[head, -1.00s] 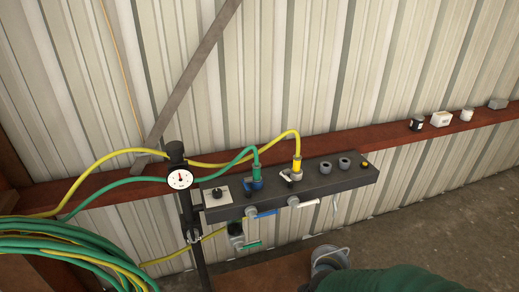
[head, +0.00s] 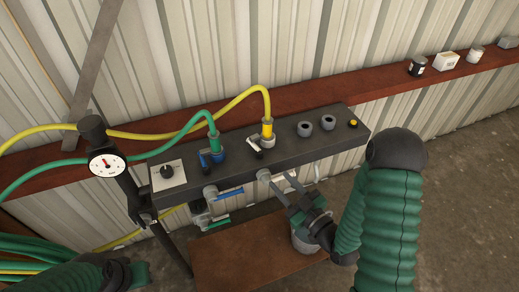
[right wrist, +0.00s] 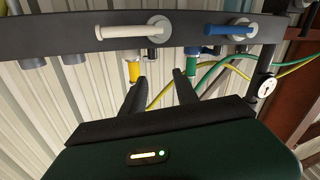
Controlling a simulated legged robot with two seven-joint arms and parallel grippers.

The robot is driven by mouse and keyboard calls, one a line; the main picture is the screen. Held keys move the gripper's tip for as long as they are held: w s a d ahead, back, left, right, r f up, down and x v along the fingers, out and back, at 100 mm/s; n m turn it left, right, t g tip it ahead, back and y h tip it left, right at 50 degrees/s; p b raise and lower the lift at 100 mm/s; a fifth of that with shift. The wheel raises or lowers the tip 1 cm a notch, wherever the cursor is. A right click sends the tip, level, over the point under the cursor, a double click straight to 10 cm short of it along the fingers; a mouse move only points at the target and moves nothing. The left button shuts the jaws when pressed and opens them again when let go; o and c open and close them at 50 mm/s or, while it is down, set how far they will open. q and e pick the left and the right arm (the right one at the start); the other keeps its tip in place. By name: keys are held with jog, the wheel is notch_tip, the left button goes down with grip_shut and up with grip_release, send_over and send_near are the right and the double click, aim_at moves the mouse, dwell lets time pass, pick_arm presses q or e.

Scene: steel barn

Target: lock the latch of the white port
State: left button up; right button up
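The white port (head: 267,143) is on top of the dark manifold bar (head: 225,157), with a yellow hose plugged into it. Its small dark-tipped latch lever (head: 255,142) sticks out to the left; whether it is locked cannot be told. My right gripper (head: 285,184) is below the bar's front side, near the white valve handle, pointing up and empty. In the right wrist view its two fingers (right wrist: 160,82) are apart, below the yellow connector (right wrist: 134,72) and green connector (right wrist: 192,68). Part of my left arm shows at the lower left, but its gripper fingers do not.
A blue port (head: 214,156) with a green hose is left of the white port. White (right wrist: 135,30) and blue (right wrist: 228,28) valve handles stick out from the bar. A gauge (head: 108,165) stands at left. A brown surface (head: 235,255) lies below. Free sockets are at right.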

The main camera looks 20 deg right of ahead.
aim_at(262, 154)
jog(key=w+b, duration=0.2)
jog(key=b, duration=0.2)
jog(key=w+d+f+b, duration=0.1)
jog(key=w+b, duration=0.1)
jog(key=b, duration=0.2)
jog(key=w+f+b, duration=0.1)
jog(key=w+b, duration=0.1)
jog(key=b, duration=0.1)
jog(key=shift+d+b, duration=0.4)
jog(key=shift+w+a+r+p, duration=0.35)
jog(key=shift+w+a+r, duration=0.25)
jog(key=shift+w+r, duration=0.15)
jog(key=x, duration=0.3)
jog(key=a+x, duration=0.1)
jog(key=x, duration=0.3)
jog(key=shift+s+a, duration=0.2)
jog(key=shift+w+d, duration=0.25)
jog(key=shift+d+f, duration=0.1)
jog(key=shift+d, duration=0.3)
jog(key=shift+a, duration=0.4)
jog(key=c, duration=0.5)
grip_shut()
